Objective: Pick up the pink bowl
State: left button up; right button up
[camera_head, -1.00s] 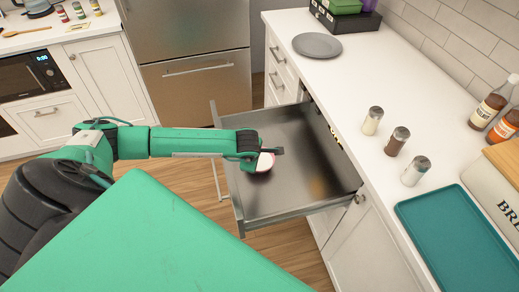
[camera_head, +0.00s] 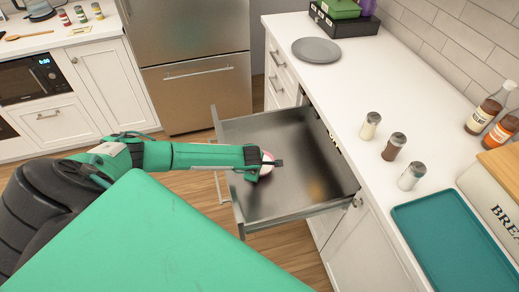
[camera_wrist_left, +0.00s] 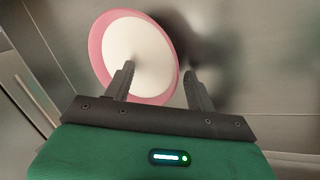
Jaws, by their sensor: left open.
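The pink bowl (camera_wrist_left: 97,57), pink outside with a white inside, rests in the open metal drawer (camera_head: 300,180). In the head view the bowl (camera_head: 267,158) is mostly hidden behind my left gripper (camera_head: 277,163). I cannot tell whether a finger touches the bowl. My right gripper is not in view.
The drawer's walls surround the bowl; the rest of its floor looks clear. Above it, the white counter (camera_head: 340,85) holds a grey plate (camera_head: 316,50), several shakers (camera_head: 393,146), bottles (camera_head: 487,112) and a teal tray (camera_head: 455,240). A steel fridge (camera_head: 195,60) stands behind.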

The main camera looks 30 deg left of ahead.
pick_arm(q)
grip_shut()
jog(key=shift+s, duration=0.1)
